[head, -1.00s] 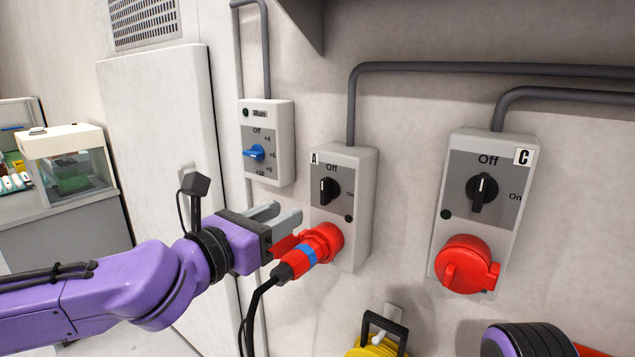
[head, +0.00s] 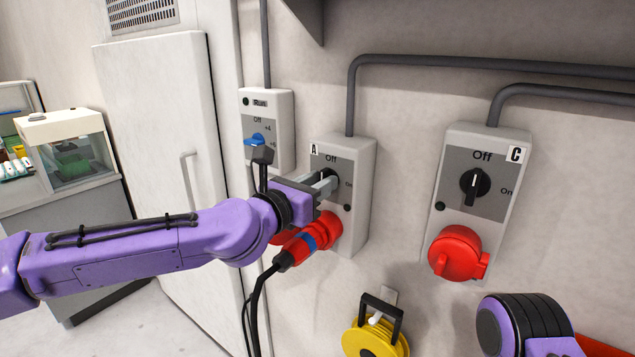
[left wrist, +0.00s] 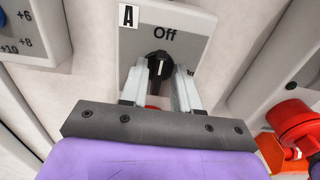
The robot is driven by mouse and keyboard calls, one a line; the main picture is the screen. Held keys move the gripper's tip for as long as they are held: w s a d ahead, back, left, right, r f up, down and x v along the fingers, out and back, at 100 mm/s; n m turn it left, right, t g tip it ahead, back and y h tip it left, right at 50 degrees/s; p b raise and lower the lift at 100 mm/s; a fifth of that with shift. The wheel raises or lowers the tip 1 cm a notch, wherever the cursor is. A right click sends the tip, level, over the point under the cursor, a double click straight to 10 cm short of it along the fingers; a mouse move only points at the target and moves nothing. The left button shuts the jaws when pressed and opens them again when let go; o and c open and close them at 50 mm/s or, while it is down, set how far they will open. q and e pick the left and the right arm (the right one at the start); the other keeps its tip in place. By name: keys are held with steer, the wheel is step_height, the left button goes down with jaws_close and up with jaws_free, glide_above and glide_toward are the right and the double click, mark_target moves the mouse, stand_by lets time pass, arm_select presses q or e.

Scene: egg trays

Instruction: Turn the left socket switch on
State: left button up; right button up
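The left socket box A (head: 358,165) is on the wall with a red plug (head: 310,238) and black cable in its socket. Its black rotary switch (left wrist: 160,66) shows in the left wrist view, with its white mark pointing up toward "Off". My left gripper (head: 330,184) is at the switch and hides most of it in the head view. In the left wrist view the gripper (left wrist: 162,82) is open, with one finger on each side of the knob. I cannot tell whether the fingers touch it. My right gripper is not in view.
Socket box C (head: 510,165) is to the right, its switch at Off above a red socket cover (head: 458,253). A box with a blue knob (head: 255,140) is just left of box A. A yellow reel (head: 372,340) is below. My right arm shows at bottom right.

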arm_select(q)
jaws_close()
steer(key=shift+m, duration=0.3)
steer(key=m+b, duration=0.1)
steer(key=m, duration=0.1)
steer(key=shift+f+m, duration=0.15)
steer(key=shift+m, duration=0.15)
steer(key=m+b, duration=0.1)
steer(key=m, duration=0.3)
steer(key=shift+d+m, duration=0.15)
steer(key=shift+m, duration=0.15)
steer(key=m+b, duration=0.1)
steer(key=m, duration=0.4)
steer(key=shift+s+f, duration=0.1)
steer(key=shift+f+m+b, duration=0.1)
steer(key=shift+m+b, duration=0.2)
steer(key=shift+m, duration=2.2)
